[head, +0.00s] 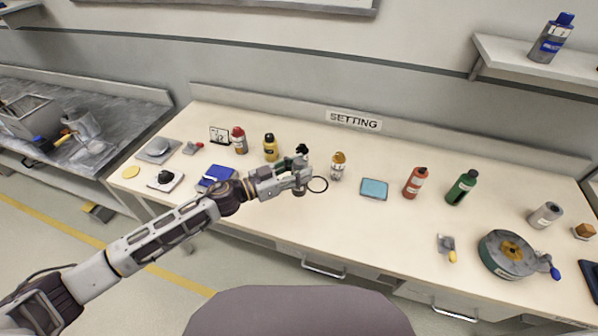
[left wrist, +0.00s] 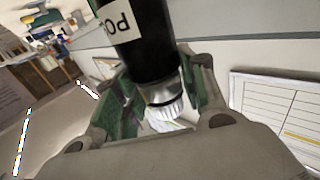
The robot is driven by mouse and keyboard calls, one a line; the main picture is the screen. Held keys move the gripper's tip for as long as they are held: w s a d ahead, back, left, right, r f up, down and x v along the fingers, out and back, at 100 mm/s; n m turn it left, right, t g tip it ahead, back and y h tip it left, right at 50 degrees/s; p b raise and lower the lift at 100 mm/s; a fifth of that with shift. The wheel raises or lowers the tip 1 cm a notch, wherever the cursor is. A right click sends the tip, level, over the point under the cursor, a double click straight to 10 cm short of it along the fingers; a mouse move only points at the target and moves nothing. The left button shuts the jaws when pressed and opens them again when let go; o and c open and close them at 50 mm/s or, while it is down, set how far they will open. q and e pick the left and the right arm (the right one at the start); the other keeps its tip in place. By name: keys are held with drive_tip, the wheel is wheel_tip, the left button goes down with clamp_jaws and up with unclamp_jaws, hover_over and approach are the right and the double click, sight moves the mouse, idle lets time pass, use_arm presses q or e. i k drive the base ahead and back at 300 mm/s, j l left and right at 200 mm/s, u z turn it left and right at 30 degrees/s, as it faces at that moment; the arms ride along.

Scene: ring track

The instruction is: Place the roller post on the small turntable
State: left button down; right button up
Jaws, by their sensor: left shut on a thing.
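My left gripper (head: 300,178) is above the middle-left of the bench. It is shut on a dark cylinder with a silver ridged neck, which I take to be the roller post (left wrist: 137,45). Its white label shows the letters "PO"; the rest is cut off. In the head view my fingers hide much of it. Which thing is the small turntable is not certain: a grey disc on a square base (head: 158,149) lies at the far left, and a larger round table with a brass centre and blue-knobbed handle (head: 509,252) stands at the right. My right gripper is not in view.
Near my left gripper stand a yellow bottle (head: 271,147), a small amber-topped bottle (head: 338,165) and a blue tray (head: 374,188). Red (head: 415,184) and green (head: 462,188) bottles stand farther right. The front strip right of the gripper is mostly clear.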

sight(156, 146)
drive_tip(key=i+j, duration=0.1)
drive_tip(key=j, duration=0.3)
drive_tip(key=i+j, duration=0.15)
drive_tip(key=j, duration=0.25)
drive_tip(key=i+j, duration=0.1)
drive_tip(key=j, duration=0.3)
drive_tip(key=i+j, duration=0.15)
drive_tip(key=j, duration=0.2)
drive_tip(key=i+j, duration=0.1)
drive_tip(key=j, duration=0.3)
drive_tip(key=i+j, duration=0.15)
drive_tip(key=j, duration=0.25)
drive_tip(key=i+j, duration=0.1)
drive_tip(key=j, duration=0.3)
drive_tip(key=i+j, duration=0.15)
drive_tip(key=j, duration=0.25)
